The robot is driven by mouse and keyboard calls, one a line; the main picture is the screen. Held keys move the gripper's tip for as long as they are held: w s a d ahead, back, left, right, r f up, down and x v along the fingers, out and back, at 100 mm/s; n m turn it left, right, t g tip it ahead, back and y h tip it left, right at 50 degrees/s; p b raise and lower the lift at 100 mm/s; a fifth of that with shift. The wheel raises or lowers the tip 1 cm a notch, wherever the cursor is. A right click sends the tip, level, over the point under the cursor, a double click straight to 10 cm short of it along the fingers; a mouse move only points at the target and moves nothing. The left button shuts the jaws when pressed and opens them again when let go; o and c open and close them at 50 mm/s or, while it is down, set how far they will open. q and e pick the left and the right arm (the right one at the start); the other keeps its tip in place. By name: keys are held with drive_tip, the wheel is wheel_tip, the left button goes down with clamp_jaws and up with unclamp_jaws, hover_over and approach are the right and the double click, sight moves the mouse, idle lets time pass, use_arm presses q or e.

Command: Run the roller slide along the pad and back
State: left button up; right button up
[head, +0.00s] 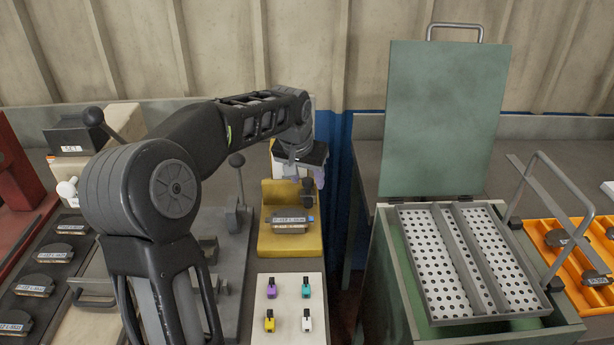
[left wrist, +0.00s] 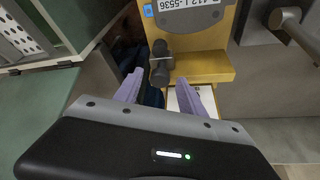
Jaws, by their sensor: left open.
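A yellow fixture (head: 268,240) stands on the bench in the middle of the head view. A dark brake pad with a white label (head: 291,222) sits on it; part of the pad also shows at the top of the left wrist view (left wrist: 190,14). The dark roller slide (head: 307,188) is at the back of the fixture; in the left wrist view it is a knobbed black piece (left wrist: 160,62). My left gripper (head: 302,174) is open and empty behind the pad. Its purple fingertips (left wrist: 160,88) are near the slide, one to each side; contact cannot be told. My right gripper is out of view.
A white board with several coloured clips (head: 290,312) lies in front of the fixture. A grey lever (head: 238,190) stands to its left. On the right is a green box with a raised lid (head: 440,120) and perforated trays (head: 475,255). Farther right is an orange rack (head: 570,270).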

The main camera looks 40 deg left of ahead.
use_arm(q)
clamp_jaws()
idle(0.6)
idle(0.9)
